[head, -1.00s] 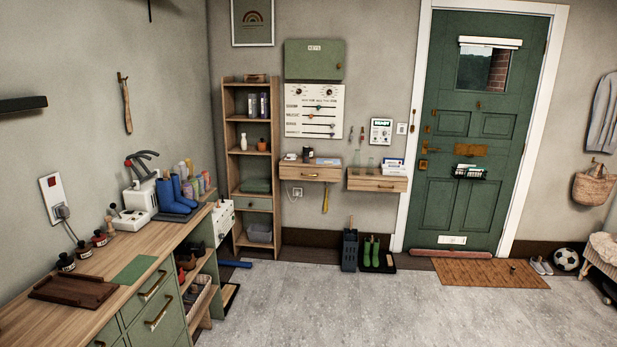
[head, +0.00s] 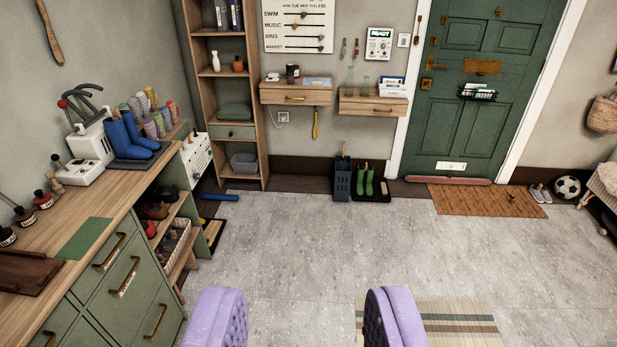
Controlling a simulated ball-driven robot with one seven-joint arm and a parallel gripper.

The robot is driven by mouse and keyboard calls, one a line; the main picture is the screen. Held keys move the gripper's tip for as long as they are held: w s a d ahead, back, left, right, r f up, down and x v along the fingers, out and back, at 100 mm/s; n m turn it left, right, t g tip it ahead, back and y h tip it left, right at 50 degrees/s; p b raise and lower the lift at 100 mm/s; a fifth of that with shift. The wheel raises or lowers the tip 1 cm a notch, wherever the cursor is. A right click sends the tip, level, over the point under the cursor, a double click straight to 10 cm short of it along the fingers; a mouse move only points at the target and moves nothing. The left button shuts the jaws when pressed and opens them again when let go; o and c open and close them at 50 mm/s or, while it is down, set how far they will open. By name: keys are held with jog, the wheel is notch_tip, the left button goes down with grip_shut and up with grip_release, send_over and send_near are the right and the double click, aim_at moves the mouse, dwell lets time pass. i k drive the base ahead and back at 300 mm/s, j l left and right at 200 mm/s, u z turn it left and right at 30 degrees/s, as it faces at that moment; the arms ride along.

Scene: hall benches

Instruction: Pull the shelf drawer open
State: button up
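The tall wooden shelf unit (head: 193,60) stands against the back wall, left of centre. Its green-fronted drawer (head: 232,132) has a small knob and looks shut. Two wooden wall shelves with drawer fronts hang to its right: the left one (head: 280,98) and the right one (head: 358,105), each with a brass handle and looking shut. My gripper (head: 303,300) shows two purple padded fingers at the bottom edge. They are wide apart with only floor between them, well short of the shelves and touching nothing.
A green workbench with a wooden top (head: 112,200) runs along the left side. A blue object (head: 219,197) lies on the floor near the shelf unit. A dark umbrella stand (head: 342,180) and green boots (head: 365,182) stand below the wall shelves. The grey floor (head: 300,235) in the middle is clear.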

aim_at(276, 96)
jog(key=i, duration=3.25)
jog(key=i+l+u, duration=0.15)
jog(key=i, duration=0.35)
jog(key=i+l, duration=0.1)
jog(key=i, duration=0.45)
jog(key=i+l+u, duration=0.1)
jog(key=i, duration=0.45)
jog(key=i+l+u, duration=0.2)
jog(key=i+u, duration=0.15)
jog(key=i+l+u, duration=0.4)
jog(key=i, duration=0.15)
